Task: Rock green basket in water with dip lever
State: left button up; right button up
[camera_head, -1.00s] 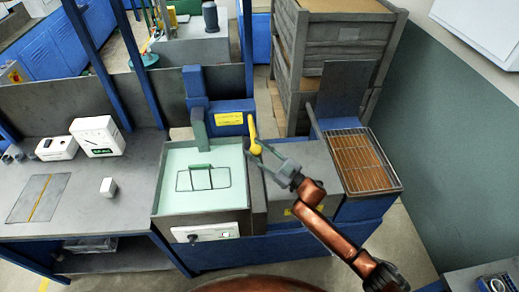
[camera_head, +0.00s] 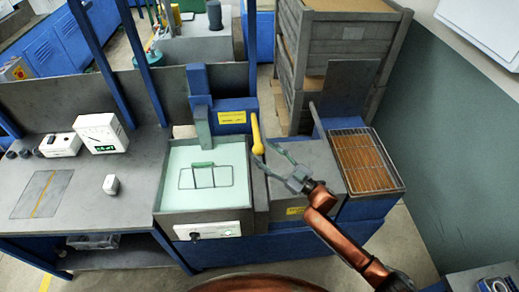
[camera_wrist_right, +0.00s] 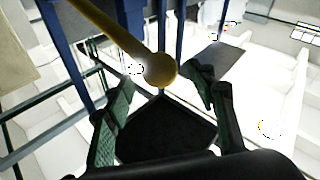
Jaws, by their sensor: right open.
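The green basket (camera_head: 206,176) is a thin wire frame with a green bar on top, sitting in the pale water of the square tank (camera_head: 178,217). The yellow dip lever (camera_head: 256,135) stands at the tank's back right. My right gripper (camera_head: 269,155) is open just right of and below the lever's lower end, apart from it as far as I can tell. In the right wrist view the lever's rounded knob (camera_wrist_right: 160,69) shows just beyond and between the open fingers (camera_wrist_right: 163,88). My left gripper is out of view.
A grey cover (camera_head: 305,165) lies under my right arm. A wire rack over an orange-brown tray (camera_head: 365,160) is to the right. White boxes (camera_head: 101,133) stand on the left bench. A blue post (camera_head: 197,90) rises behind the tank.

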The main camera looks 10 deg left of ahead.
jog(key=v, duration=0.8)
jog(key=shift+s+d, duration=0.1)
